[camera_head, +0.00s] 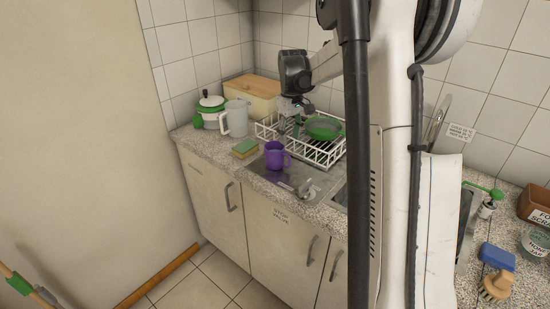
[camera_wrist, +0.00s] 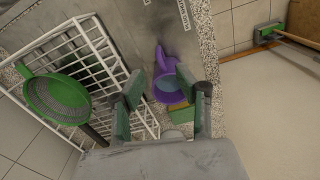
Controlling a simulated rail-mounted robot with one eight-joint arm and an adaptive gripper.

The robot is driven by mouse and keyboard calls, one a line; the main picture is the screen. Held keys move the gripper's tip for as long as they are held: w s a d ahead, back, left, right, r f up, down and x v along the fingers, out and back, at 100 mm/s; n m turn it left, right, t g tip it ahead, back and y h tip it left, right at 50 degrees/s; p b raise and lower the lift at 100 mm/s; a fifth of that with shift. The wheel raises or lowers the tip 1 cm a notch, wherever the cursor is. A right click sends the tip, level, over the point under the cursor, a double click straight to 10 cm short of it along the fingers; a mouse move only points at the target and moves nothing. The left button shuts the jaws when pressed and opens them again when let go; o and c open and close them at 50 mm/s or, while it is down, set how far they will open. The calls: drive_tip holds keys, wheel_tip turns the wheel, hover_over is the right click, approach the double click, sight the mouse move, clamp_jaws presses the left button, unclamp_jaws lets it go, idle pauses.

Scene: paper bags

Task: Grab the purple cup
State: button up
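The purple cup (camera_head: 275,157) stands on the metal sink surface in front of the white dish rack in the head view. In the wrist view the purple cup (camera_wrist: 166,88) lies between and beyond the fingers, closer to the right one, with its open mouth and handle showing. My gripper (camera_head: 290,128) is above and behind the cup, over the rack side. In the wrist view my gripper (camera_wrist: 158,80) is open with green-padded fingers apart and nothing held. Whether a finger touches the cup cannot be told, but it appears apart.
The dish rack (camera_head: 317,159) holds a green colander (camera_head: 324,127) beside my gripper. A green-and-yellow sponge (camera_head: 245,148) lies left of the cup. A clear pitcher (camera_head: 237,118), a white-and-green pot (camera_head: 209,110) and a wooden-lidded box (camera_head: 253,95) stand behind.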

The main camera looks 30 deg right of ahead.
sight(289, 168)
wheel_tip(289, 168, down, 12)
drive_tip(key=shift+d+f+p, duration=0.1)
drive_tip(key=shift+f+p, duration=0.15)
drive_tip(key=shift+p, duration=0.15)
idle(0.3)
clamp_jaws()
